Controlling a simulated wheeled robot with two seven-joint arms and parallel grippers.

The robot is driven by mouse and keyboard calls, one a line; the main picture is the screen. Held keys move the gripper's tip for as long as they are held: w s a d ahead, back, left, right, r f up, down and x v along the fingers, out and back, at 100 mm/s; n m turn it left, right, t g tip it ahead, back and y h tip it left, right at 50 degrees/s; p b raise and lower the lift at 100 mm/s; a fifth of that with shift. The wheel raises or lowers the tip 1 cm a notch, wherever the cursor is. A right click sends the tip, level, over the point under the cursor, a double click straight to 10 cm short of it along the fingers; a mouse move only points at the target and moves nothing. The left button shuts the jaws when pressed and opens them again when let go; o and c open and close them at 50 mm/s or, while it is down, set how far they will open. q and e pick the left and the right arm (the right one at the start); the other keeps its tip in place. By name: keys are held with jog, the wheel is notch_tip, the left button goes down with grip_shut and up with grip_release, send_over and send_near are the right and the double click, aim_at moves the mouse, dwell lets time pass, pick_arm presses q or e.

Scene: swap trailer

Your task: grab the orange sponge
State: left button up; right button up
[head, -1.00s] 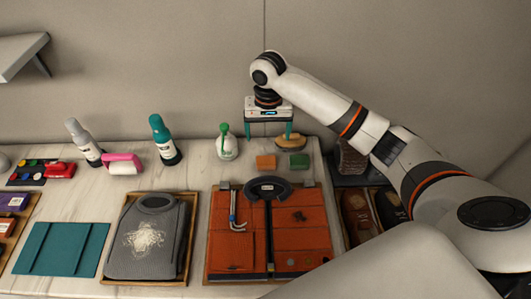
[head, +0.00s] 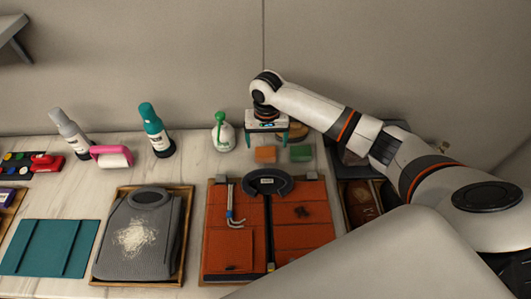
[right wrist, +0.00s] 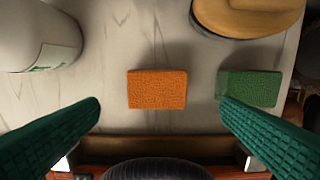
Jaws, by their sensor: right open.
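The orange sponge (head: 265,154) lies flat on the marble counter, behind the tray with the orange-brown case. In the right wrist view the orange sponge (right wrist: 157,89) lies between the lines of the two green fingers, near the middle. My right gripper (head: 267,140) is open and empty, pointing down above and slightly behind the sponge in the head view. Its fingers also show in the right wrist view (right wrist: 160,112), spread wide on either side and not touching the sponge. My left gripper is not in view.
A green sponge (head: 301,153) lies just right of the orange one. A white spray bottle (head: 223,135) stands to the left. A tan brush-like object (right wrist: 250,15) is behind. The case (head: 227,235) lies in front. Bare counter surrounds the orange sponge.

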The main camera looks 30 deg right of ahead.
aim_at(266, 152)
jog(key=shift+w+f, duration=0.1)
jog(key=shift+f, duration=0.35)
notch_tip(266, 152, down, 4)
jog(key=shift+w+f+p, duration=0.15)
jog(key=shift+f+p, duration=0.05)
jog(key=shift+p, duration=0.5)
